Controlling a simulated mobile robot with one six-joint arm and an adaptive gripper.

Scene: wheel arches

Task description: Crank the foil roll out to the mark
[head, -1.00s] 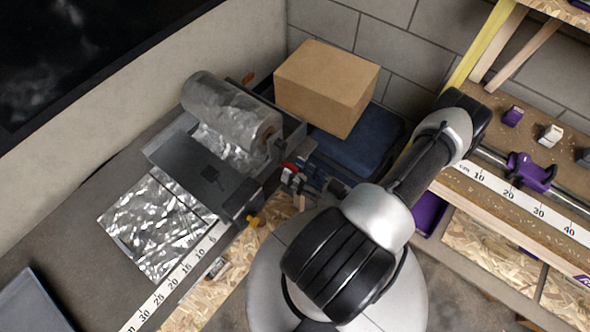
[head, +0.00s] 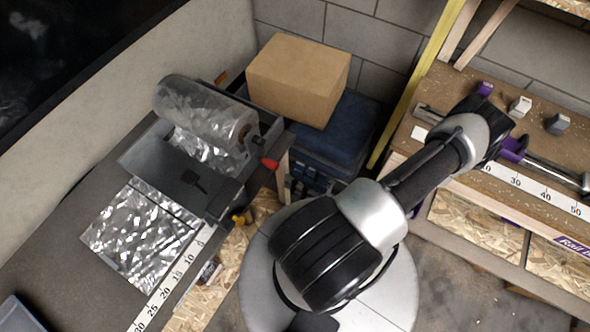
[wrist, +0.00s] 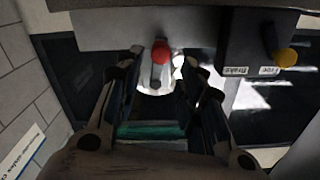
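The foil roll (head: 205,108) sits in its dispenser (head: 160,165) on the bench, and a foil sheet (head: 140,235) lies flat in front. The sheet's outer end is beside the ruler (head: 172,278), around its twenties; I cannot tell exactly. The crank's red knob (head: 270,163) is at the dispenser's right end, and it also shows in the wrist view (wrist: 160,52). My gripper (wrist: 160,72) is open, its fingers on either side of the knob's line with nothing visibly between them. In the head view my gripper is hidden or unclear.
A yellow-knobbed lever (wrist: 287,57) stands by labels reading "Brake" and "Free", on the "Free" side. A cardboard box (head: 298,80) on a blue case (head: 340,130) stands behind the dispenser. A wooden shelf bench (head: 450,95) with a rail is at the right.

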